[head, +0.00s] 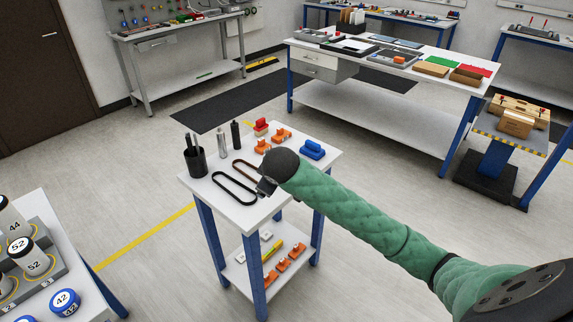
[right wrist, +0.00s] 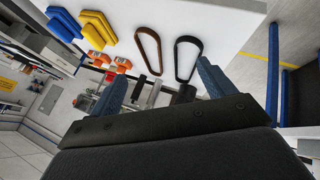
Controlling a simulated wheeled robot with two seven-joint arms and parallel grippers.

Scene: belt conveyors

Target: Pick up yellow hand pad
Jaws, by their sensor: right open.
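The yellow hand pad (right wrist: 97,25) lies on the white table top at the upper left of the right wrist view, next to a blue hand pad (right wrist: 64,23). In the head view I cannot see the yellow pad on the table top; my right wrist covers part of that area. The blue pad (head: 312,149) shows there at the right. My right gripper (head: 267,188) is over the table top. My left gripper is not in view.
The small table (head: 237,217) also holds orange pieces (head: 281,134), two belt loops (head: 234,188), a black cup (head: 195,162) and bottles (head: 222,143). Its lower shelf carries orange, white and yellow pieces. A table with numbered cylinders (head: 34,259) stands at the left.

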